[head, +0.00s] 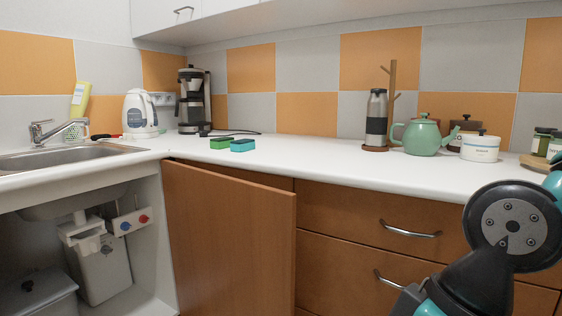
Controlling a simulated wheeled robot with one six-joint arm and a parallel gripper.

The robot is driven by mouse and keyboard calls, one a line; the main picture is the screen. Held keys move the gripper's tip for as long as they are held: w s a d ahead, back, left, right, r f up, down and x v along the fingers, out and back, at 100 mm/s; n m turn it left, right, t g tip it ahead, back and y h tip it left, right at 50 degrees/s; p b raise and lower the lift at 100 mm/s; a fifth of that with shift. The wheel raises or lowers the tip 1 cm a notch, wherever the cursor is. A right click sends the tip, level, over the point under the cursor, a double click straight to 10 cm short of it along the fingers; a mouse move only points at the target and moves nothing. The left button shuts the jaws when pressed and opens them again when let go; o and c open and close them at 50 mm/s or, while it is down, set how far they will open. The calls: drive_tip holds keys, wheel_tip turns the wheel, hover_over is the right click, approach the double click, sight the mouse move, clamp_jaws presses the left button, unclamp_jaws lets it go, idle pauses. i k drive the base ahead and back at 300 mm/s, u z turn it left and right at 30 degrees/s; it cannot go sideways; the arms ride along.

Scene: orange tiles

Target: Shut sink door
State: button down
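The sink door (230,236) is a brown wooden panel in the head view, left of centre. It stands open, swung out from its hinge side at the right of the sink cabinet (88,262). The cabinet's inside shows, with a white water unit and a grey bin. The sink (70,158) is set in the counter above it. My arm's dark and teal links fill the lower right, in front of the drawers. The fingers of my gripper are not in the picture.
Brown drawers with metal handles (410,230) lie right of the door. The white counter (330,172) holds a kettle (140,113), a coffee maker, sponges (243,146), a green teapot (422,137) and jars. Upper cabinets hang above at the top.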

sight(233, 240)
drive_tip(key=z, duration=0.05)
drive_tip(key=i, duration=0.75)
drive_tip(key=u, duration=0.85)
drive_tip(key=i, duration=0.4)
drive_tip(key=u, duration=0.35)
